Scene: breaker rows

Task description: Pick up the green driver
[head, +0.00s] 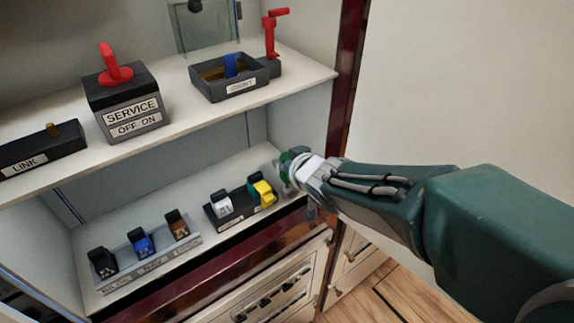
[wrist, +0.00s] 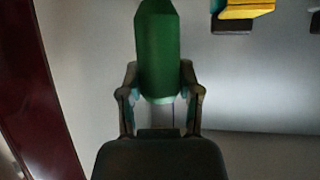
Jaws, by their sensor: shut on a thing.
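The green driver (wrist: 158,50) stands out large in the wrist view, between the two fingers of my gripper (wrist: 160,92). The fingers touch it on both sides near its lower end. In the head view a small part of the green driver (head: 285,165) shows at the tip of my gripper (head: 290,170), at the right end of the lower shelf. Most of it is hidden there by the gripper. Whether it touches the shelf I cannot tell.
Left of my gripper, a black base holds a white and a yellow breaker (head: 262,192). A grey base with black, blue and brown breakers (head: 141,243) stands further left. The upper shelf holds a SERVICE box (head: 126,105) and a tray (head: 230,83). A dark red cabinet edge (head: 348,80) is close on the right.

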